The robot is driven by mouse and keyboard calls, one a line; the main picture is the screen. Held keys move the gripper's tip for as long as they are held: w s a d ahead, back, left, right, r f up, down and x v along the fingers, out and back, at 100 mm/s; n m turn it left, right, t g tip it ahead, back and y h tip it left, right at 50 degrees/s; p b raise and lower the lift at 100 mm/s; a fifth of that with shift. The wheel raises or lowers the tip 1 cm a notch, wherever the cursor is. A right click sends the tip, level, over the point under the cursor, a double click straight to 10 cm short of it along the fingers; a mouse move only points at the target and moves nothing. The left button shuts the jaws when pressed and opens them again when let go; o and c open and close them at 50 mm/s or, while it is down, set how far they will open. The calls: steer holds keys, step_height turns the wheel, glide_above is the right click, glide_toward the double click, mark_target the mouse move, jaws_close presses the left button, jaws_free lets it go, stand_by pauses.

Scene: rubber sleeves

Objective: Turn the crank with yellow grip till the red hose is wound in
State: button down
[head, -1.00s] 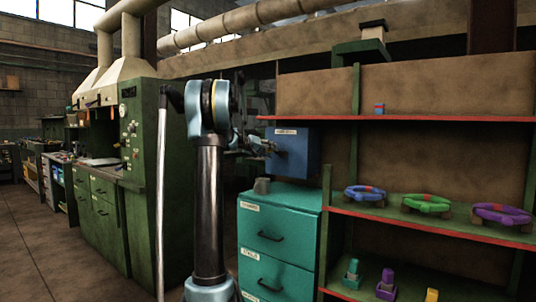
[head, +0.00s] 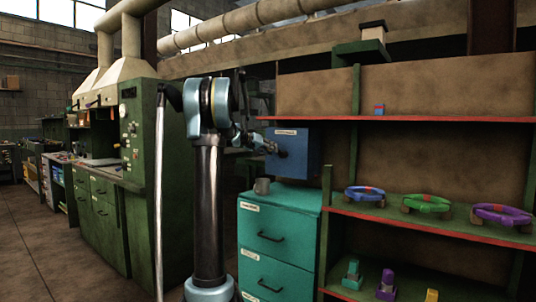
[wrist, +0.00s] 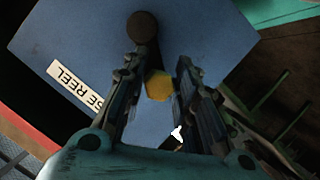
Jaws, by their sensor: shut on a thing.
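The crank's yellow grip (wrist: 158,86) sits between my fingers. My gripper (wrist: 163,80) is shut on it. A dark round knob (wrist: 143,26) shows just beyond the left fingertip. In the head view my gripper (head: 272,147) is at the left front of the box, small and partly hidden by my arm. I cannot make out the red hose in either view.
To the right, shelves (head: 440,232) hold coloured valve wheels and small blocks. A green cabinet (head: 140,150) stands to the left. Open floor (head: 40,250) lies at far left.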

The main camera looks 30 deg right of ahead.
steer(key=shift+s+d+r+m+t+y, duration=0.3)
steer(key=shift+s+r+m+t+y, duration=0.3)
steer(key=shift+m, duration=0.6)
steer(key=shift+s+d+r+m+t+y, duration=0.15)
steer(key=shift+s+d+r+m+t, duration=0.1)
steer(key=shift+s+m+t, duration=0.5)
steer(key=shift+s+d+r+m+t+y, duration=0.2)
steer(key=shift+s+m+t, duration=0.25)
steer(key=shift+m, duration=0.55)
steer(key=shift+s+d+r+m+t+y, duration=0.15)
steer(key=shift+s+d+r+m+t, duration=0.1)
steer(key=shift+s+m+t, duration=0.45)
steer(key=shift+w, duration=0.1)
steer(key=shift+a, duration=0.1)
steer(key=c, duration=1.4)
jaws_free()
steer(key=shift+w+f, duration=0.1)
steer(key=shift+o, duration=0.2)
